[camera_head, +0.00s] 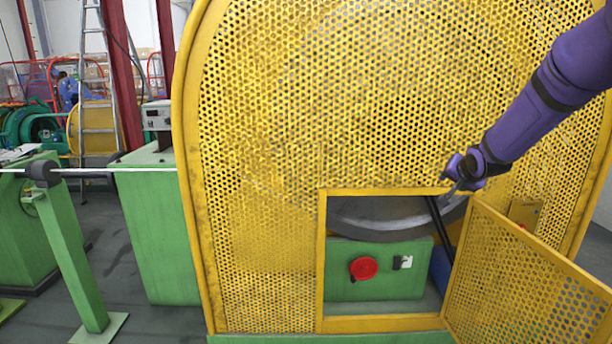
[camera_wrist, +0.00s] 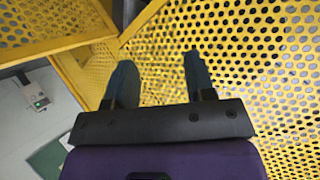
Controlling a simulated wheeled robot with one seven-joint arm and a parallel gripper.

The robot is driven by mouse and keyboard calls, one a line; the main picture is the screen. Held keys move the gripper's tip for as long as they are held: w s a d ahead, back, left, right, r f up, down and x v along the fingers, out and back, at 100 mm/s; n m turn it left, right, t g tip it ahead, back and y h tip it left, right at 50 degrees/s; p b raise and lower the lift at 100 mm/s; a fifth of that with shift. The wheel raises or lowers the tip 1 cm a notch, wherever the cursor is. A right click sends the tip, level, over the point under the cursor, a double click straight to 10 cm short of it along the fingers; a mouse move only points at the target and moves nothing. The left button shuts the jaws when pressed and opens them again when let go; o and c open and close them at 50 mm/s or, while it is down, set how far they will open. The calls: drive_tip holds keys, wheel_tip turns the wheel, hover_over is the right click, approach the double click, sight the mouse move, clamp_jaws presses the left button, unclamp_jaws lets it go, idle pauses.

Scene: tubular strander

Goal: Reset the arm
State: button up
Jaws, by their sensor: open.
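My arm is purple and reaches in from the upper right of the head view. My gripper (camera_head: 452,182) is in front of the yellow perforated guard, near the top right corner of the hatch opening. In the wrist view my gripper (camera_wrist: 160,82) shows two dark fingers spread apart with nothing between them. Yellow mesh fills the view behind the fingers. I cannot tell whether a fingertip touches the guard.
The yellow mesh door (camera_head: 530,285) stands open to the right of the hatch. Inside are a red knob (camera_head: 363,268) on a green panel (camera_head: 345,288) and a dark wheel. A green cabinet (camera_head: 158,230) and a green post (camera_head: 70,255) stand at left. Grey floor shows between them.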

drive_tip(key=s+a+r+n+g, duration=0.15)
drive_tip(key=s+r, duration=0.25)
drive_tip(key=s, duration=0.4)
drive_tip(key=s+a+r+n+g, duration=0.1)
drive_tip(key=s+a+r, duration=0.25)
drive_tip(key=s, duration=0.35)
drive_tip(key=s+a+r+n+g, duration=0.1)
drive_tip(key=s+r, duration=0.3)
drive_tip(key=s, duration=0.4)
drive_tip(key=s+a+f+n+g, duration=0.1)
drive_tip(key=s+a+n, duration=0.1)
drive_tip(key=s, duration=0.9)
drive_tip(key=s+a+n+g+y, duration=0.1)
drive_tip(key=s+a, duration=0.1)
drive_tip(key=s, duration=1)
drive_tip(key=shift+a+f+n, duration=0.3)
drive_tip(key=shift+f+n, duration=0.05)
